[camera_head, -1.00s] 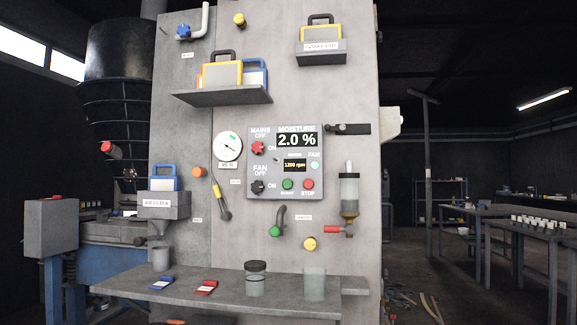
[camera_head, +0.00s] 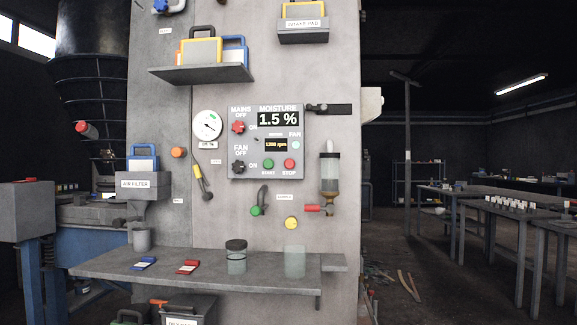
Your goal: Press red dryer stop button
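The red stop button (camera_head: 289,163) is a round knob at the lower right of the grey control panel (camera_head: 242,171). The label STOP is under it. A green start button (camera_head: 268,163) sits just to its left. The moisture display (camera_head: 278,119) reads 1.5 %, and the small fan display (camera_head: 276,145) reads about 1200 rpm. Nothing covers the button. Neither of my grippers shows in the head view.
A shelf (camera_head: 200,262) with jars and small red and blue items juts out below the panel. A sample tube (camera_head: 329,172) with a red-handled valve hangs right of the panel. A small upper shelf (camera_head: 200,74) holds framed pads. Open floor and tables lie to the right.

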